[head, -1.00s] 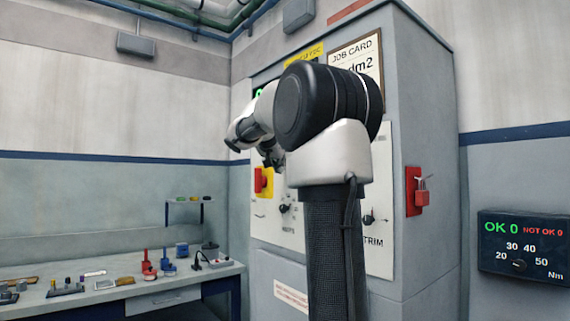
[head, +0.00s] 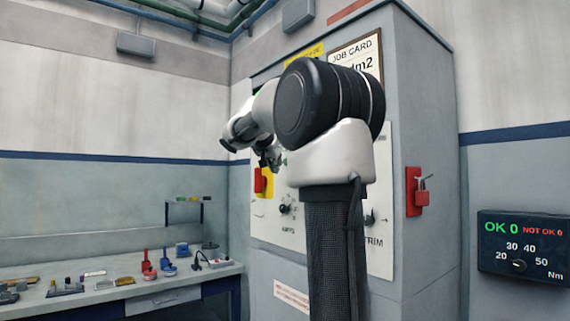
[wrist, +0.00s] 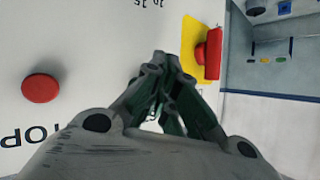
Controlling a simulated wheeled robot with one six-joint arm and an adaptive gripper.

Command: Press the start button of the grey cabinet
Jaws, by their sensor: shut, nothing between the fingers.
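The grey cabinet (head: 425,130) stands ahead with a pale front panel (head: 270,225). My gripper (head: 275,166) is in front of this panel, just right of a red switch on a yellow plate (head: 268,183). In the wrist view my gripper (wrist: 160,60) is shut and empty, its tips close to the panel. I cannot tell whether they touch it. A red round button (wrist: 41,88) is left of the fingers, beside upside-down letters reading "TOP". The red switch (wrist: 207,55) is to their right. I cannot make out a start button clearly; my arm hides part of the panel.
A workbench (head: 110,297) with tools and small parts stands at the left. A red padlocked fitting (head: 417,190) juts from the cabinet's right side. A dial (head: 284,208) sits low on the panel. A counter box (head: 520,247) hangs on the right wall.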

